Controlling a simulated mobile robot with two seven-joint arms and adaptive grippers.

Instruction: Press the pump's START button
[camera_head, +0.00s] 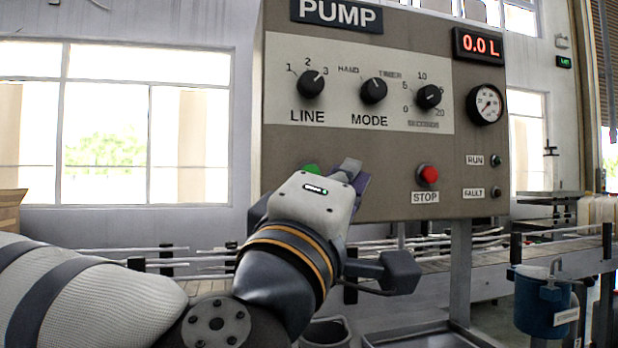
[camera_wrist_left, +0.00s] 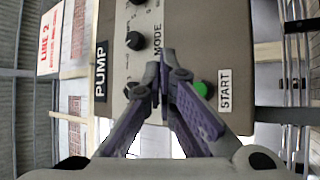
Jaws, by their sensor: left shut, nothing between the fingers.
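The green START button (camera_head: 311,168) shows in the head view, partly hidden behind my left gripper (camera_head: 352,172). In the left wrist view the button (camera_wrist_left: 201,88) lies beside the START label (camera_wrist_left: 224,90), partly covered by a purple finger. My left gripper (camera_wrist_left: 166,72) is shut and empty. Its fingertips are close to the panel, toward the MODE knob side of the button in the wrist view. I cannot tell whether they touch the panel. The pump panel (camera_head: 385,195) reads 0.0 L on its display (camera_head: 480,46). My right gripper is out of view.
A red STOP button (camera_head: 428,175) sits right of my gripper. Above are the LINE knob (camera_head: 311,84), MODE knob (camera_head: 373,90) and seconds knob (camera_head: 429,96). A gauge (camera_head: 485,104) is at right. A conveyor (camera_head: 490,262) runs behind, and a blue container (camera_head: 541,305) is lower right.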

